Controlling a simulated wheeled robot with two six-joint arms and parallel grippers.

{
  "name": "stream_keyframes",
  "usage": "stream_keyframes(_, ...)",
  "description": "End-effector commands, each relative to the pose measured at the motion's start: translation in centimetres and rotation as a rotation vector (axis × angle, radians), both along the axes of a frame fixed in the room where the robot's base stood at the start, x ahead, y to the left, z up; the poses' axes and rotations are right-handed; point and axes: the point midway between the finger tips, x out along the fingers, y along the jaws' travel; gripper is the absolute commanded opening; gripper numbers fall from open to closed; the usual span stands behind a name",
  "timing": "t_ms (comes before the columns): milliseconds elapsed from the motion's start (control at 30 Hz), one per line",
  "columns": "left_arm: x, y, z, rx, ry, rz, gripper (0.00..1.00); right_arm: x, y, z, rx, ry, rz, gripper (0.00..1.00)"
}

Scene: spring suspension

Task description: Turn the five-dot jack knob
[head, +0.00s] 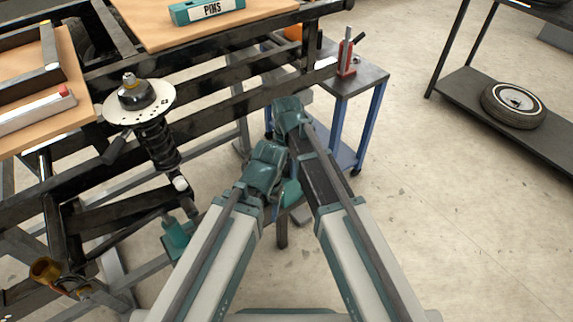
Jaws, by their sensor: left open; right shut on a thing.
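A teal end (174,236), seemingly my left gripper, shows beside my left arm, below the suspension's lower arm; its fingers are small and partly hidden. It is open, with nothing seen in it. My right arm reaches up the middle toward the cart; its gripper and whatever it holds are hidden behind my arm links. A small red jack (346,58) with a dark upright handle stands on the metal cart (368,79). Any five-dot mark or knob is too small or hidden to tell. The strut (158,144) stands upright under a round pale plate (112,107) with holes.
The black frame (208,103) fills the left side and top. A teal PINS box (206,10) lies on a wooden board. An amber cylinder (45,270) is at lower left. A wheel (514,104) lies on the right shelf (462,92).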

Motion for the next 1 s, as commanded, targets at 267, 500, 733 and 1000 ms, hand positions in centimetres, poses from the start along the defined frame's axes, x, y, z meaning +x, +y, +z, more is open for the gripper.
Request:
stream_keyframes(267, 0.00, 0.00, -0.01, 0.000, 0.000, 0.000, 0.57, -0.02, 0.00, -0.01, 0.001, -0.001, -0.261, 0.13)
stream_keyframes(500, 0.00, 0.00, -0.01, 0.000, 0.000, 0.000, 0.57, -0.05, -0.01, -0.01, 0.001, -0.001, -0.489, 0.13)
stream_keyframes(733, 0.00, 0.00, -0.01, 0.000, 0.000, 0.000, 0.57, -0.07, -0.01, -0.01, 0.001, -0.001, -0.707, 0.13)
stream_keyframes(1000, 0.00, 0.00, -0.01, 0.000, 0.000, 0.000, 0.57, -0.09, -0.01, -0.01, 0.001, -0.001, -0.963, 0.13)
